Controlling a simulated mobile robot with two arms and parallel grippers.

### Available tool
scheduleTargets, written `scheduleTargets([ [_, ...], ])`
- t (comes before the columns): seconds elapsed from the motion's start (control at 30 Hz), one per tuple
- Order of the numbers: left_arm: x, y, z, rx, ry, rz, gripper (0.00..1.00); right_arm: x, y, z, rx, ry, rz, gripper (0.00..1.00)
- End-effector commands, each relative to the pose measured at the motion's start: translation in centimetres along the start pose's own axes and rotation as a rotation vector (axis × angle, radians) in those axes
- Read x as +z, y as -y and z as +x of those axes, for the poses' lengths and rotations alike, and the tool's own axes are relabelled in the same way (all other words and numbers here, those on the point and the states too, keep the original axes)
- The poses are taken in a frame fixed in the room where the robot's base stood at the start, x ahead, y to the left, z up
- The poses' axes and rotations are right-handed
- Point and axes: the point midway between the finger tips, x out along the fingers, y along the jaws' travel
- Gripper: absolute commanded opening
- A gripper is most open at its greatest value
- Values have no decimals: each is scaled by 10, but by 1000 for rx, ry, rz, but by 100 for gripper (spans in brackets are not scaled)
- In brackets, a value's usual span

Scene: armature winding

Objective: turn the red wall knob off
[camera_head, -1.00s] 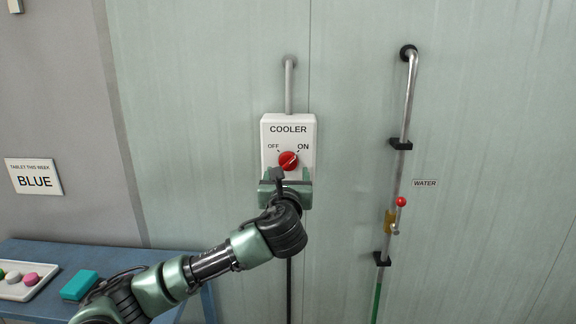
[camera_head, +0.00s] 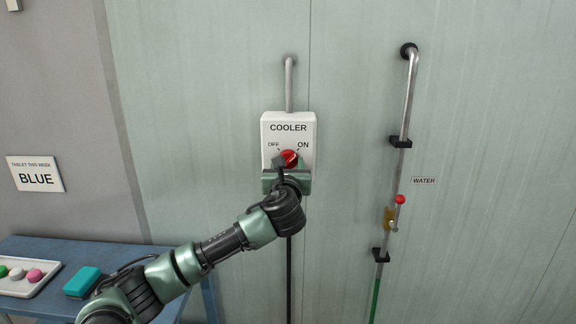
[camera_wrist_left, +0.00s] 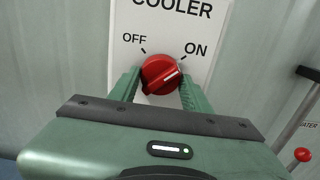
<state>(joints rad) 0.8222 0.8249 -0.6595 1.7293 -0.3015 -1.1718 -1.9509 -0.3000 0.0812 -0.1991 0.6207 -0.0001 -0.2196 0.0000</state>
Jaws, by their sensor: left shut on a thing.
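The red knob (camera_head: 289,157) sits on the white COOLER box (camera_head: 305,120) on the wall, below the words OFF at left and ON at right. In the left wrist view the knob (camera_wrist_left: 160,74) has a white mark pointing up and right, toward ON. My left gripper (camera_head: 288,164) is at the knob from below, with one finger on each side of it. In the left wrist view its green fingers (camera_wrist_left: 158,88) are shut on the knob. In the head view the fingers hide part of the knob. My right gripper is not in view.
A water pipe with a red-tipped valve lever (camera_head: 400,199) runs down the wall at right. A blue table (camera_head: 40,248) at lower left holds a tray (camera_head: 22,286) of coloured tablets and a teal block (camera_head: 82,281). The wall around the box is clear.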

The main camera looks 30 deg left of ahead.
Motion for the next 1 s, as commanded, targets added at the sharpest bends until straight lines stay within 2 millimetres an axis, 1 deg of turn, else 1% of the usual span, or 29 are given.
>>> scheduleTargets([
  [0.17, -1, 0, 0, 0, -1, -19, 7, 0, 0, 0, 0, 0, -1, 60],
  [0.37, -1, 1, 0, 0, -2, -101, 7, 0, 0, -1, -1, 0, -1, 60],
  [0.57, -1, 1, 0, 0, -4, -254, 7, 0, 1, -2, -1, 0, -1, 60],
  [1.0, -1, 3, 0, 0, -4, -673, 7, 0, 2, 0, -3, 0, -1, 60],
])
